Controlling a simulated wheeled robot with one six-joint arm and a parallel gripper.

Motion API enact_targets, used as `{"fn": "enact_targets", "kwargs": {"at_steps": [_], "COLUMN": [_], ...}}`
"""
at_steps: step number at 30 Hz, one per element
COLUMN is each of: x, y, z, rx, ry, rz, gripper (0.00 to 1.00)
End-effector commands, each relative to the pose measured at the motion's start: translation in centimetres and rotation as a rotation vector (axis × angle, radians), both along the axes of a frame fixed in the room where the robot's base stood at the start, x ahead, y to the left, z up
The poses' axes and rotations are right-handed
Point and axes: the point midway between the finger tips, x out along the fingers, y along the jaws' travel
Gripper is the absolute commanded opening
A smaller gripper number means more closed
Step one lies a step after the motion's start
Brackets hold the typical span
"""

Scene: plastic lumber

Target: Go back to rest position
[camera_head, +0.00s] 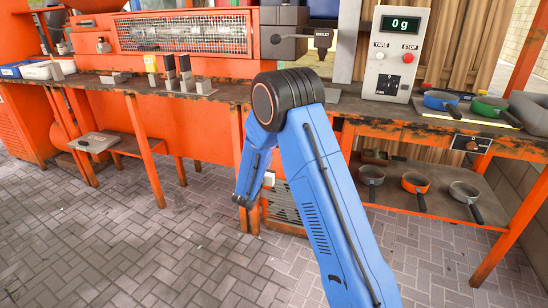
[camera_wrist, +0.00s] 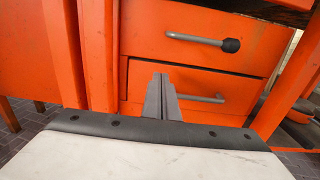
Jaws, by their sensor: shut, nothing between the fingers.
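My blue arm reaches forward from the bottom of the head view and bends down at its elbow in front of the orange workbench. My gripper (camera_wrist: 161,100) shows in the wrist view as two grey fingers pressed together with nothing between them. In that view it points at the orange drawers (camera_wrist: 185,62) with grey bar handles, and I see no contact with them. In the head view the gripper end is low by the bench front, mostly hidden behind my arm.
The workbench top (camera_head: 225,92) carries grey metal blocks (camera_head: 186,74), a scale display (camera_head: 395,50) reading 0 g, a blue pan (camera_head: 441,101) and a green pan (camera_head: 490,106). Several pans, one orange (camera_head: 415,182), sit on the lower shelf. The paved floor (camera_head: 130,245) at left is clear.

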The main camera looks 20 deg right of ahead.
Motion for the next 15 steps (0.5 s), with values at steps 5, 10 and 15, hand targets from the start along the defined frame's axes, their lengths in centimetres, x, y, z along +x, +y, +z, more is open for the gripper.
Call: {"fn": "enact_targets", "kwargs": {"at_steps": [5, 10, 15], "x": [-2.6, -4.1, -5.1], "y": [2.0, 3.1, 3.1], "z": [0.0, 0.0, 0.4], "rx": [-0.001, 0.001, 0.009], "ry": [0.001, 0.001, -0.004], "rz": [0.002, 0.001, -0.013], "gripper": [0.00, 0.00, 0.00]}}
